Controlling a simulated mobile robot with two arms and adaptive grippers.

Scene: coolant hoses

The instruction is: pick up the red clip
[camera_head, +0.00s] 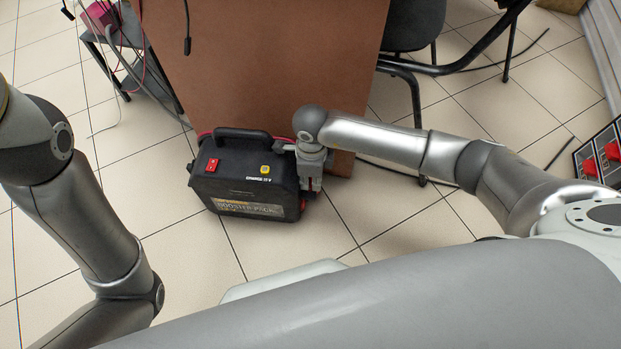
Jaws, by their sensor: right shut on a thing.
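A black booster pack (235,190) stands on the tiled floor, with a carry handle on top and a red switch on its upper face. My right gripper (312,184) points down at the pack's right side, close against it. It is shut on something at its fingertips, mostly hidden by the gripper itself. A small bit of red, the red clip (303,204), shows there beside the pack. My left arm comes in at the left, and its gripper is out of the picture.
A brown desk panel (260,60) stands right behind the pack. A dark chair (412,28) with metal legs is behind my right arm. A grey side table (125,60) with cables stands upper left. A box with red switches (600,155) is at the right edge. Floor in front is free.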

